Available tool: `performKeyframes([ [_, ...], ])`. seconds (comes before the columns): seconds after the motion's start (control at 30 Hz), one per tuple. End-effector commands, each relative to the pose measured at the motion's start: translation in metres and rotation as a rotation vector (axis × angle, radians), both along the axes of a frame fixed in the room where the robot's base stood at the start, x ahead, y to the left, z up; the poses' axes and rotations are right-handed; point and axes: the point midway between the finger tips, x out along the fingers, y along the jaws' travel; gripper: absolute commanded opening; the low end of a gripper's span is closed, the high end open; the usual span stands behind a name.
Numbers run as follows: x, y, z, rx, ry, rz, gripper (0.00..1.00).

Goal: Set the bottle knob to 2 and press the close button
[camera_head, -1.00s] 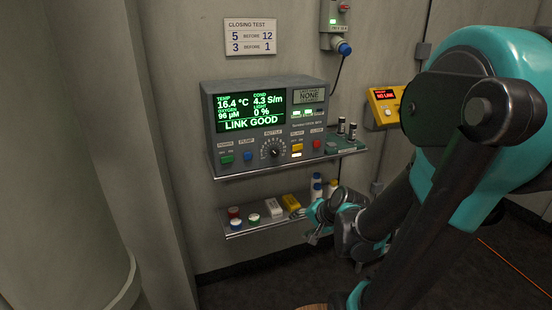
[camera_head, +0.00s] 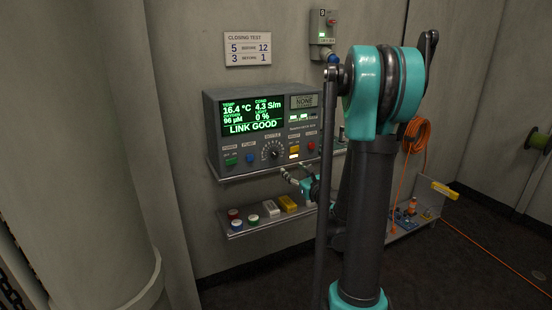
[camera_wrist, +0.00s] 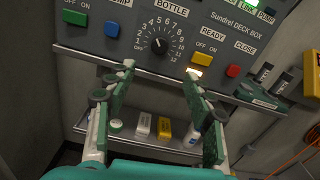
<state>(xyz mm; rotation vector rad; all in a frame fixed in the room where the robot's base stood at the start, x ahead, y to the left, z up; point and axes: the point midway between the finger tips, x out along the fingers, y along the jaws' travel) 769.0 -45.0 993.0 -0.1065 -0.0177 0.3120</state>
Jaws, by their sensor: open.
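The grey deck box (camera_head: 262,160) sits on the upper wall shelf, its screen reading LINK GOOD. The round black bottle knob (camera_head: 272,151) is in its lower front; it also shows in the wrist view (camera_wrist: 158,45), ringed by numbers up to 12. Its pointer is too small to read surely. The red close button (camera_head: 311,146) is right of the knob; it also shows in the wrist view (camera_wrist: 233,71). My gripper (camera_head: 287,175) is open and empty, below and in front of the knob. In the wrist view its fingertips (camera_wrist: 160,71) stand apart, with the knob beyond and above them.
The upper shelf edge (camera_wrist: 85,52) runs beneath the box. A lower shelf (camera_head: 236,235) holds several jars and small blocks. A sign (camera_head: 248,49) above reads 5 before 12, 3 before 1.

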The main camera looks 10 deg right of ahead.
Motion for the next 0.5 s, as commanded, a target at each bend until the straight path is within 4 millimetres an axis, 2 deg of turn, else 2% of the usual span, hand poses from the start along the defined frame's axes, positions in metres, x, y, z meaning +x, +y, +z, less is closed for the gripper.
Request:
performKeyframes([
  [0.1, 0.024, 0.009, 0.000, -0.001, 0.000, 0.004, 0.53],
  [0.5, 0.098, 0.033, 0.000, -0.003, -0.001, 0.003, 0.53],
])
